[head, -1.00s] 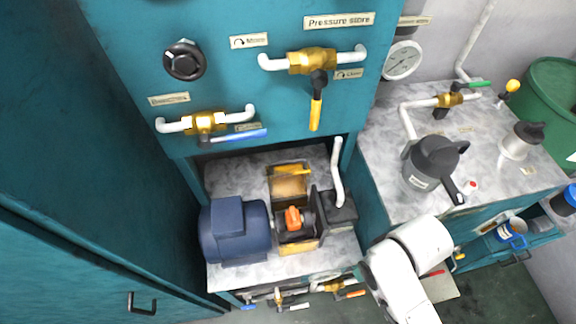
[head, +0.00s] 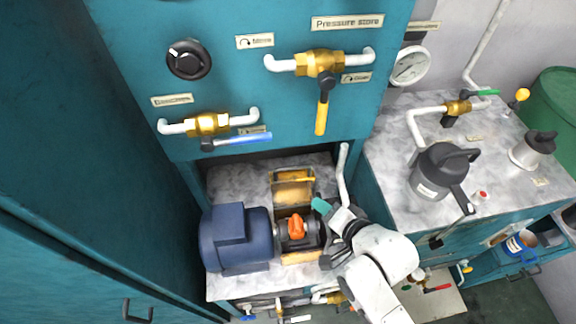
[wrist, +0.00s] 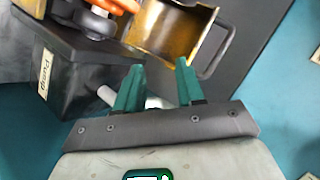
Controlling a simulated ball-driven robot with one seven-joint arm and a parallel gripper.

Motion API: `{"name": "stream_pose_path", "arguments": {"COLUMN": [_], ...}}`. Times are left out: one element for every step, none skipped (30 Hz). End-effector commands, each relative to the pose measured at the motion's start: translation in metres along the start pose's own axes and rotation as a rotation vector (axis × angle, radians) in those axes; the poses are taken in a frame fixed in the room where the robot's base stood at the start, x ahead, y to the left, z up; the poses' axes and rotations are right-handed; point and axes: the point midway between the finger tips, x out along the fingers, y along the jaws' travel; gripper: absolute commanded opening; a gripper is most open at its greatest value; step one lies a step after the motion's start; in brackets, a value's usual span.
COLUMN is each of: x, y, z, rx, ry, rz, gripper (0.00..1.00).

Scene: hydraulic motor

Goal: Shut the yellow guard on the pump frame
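The yellow guard (head: 293,187) stands open, swung up at the back of the pump frame, behind the orange coupling (head: 297,228). In the wrist view, the guard (wrist: 172,28) shows its hollow inner side at the top, just beyond my fingertips. My gripper (head: 322,205) is at the right side of the frame, over the dark pump; only part of it shows in the head view. In the wrist view, my gripper (wrist: 158,65) has its two green fingers apart with nothing held between them. The fingers look apart from the guard.
A blue motor (head: 235,238) sits left of the coupling, and the black pump box (wrist: 60,80) is right of it. A white pipe (head: 343,175) rises beside my gripper. The teal valve panel (head: 275,100) overhangs the bay. Marbled counter is bare left of the guard.

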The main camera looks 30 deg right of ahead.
Motion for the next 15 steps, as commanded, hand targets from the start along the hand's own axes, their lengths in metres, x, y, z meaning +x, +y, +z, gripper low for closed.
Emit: {"name": "stream_pose_path", "arguments": {"x": [0.007,0.010,0.012,0.013,0.014,0.015,0.015,0.015,0.014,0.014,0.014,0.014,0.015,0.016,0.018], "y": [-0.009,-0.016,-0.024,-0.030,-0.035,-0.041,-0.045,-0.049,-0.052,-0.054,-0.056,-0.058,-0.060,-0.061,-0.062], "z": [-0.001,-0.002,-0.004,-0.005,-0.007,-0.008,-0.009,-0.010,-0.011,-0.012,-0.012,-0.013,-0.013,-0.013,-0.014], "rx": [0.088,0.143,0.213,0.261,0.306,0.359,0.394,0.423,0.456,0.474,0.489,0.503,0.510,0.514,0.516], "ry": [0.022,0.034,0.045,0.051,0.054,0.056,0.056,0.056,0.054,0.053,0.052,0.050,0.050,0.049,0.049], "rz": [-0.071,-0.116,-0.172,-0.213,-0.250,-0.295,-0.324,-0.349,-0.377,-0.393,-0.406,-0.419,-0.424,-0.428,-0.430], "gripper": [0.38,0.38,0.38,0.38,0.38,0.38,0.38,0.38,0.38,0.38,0.38,0.38,0.38,0.38,0.38]}}
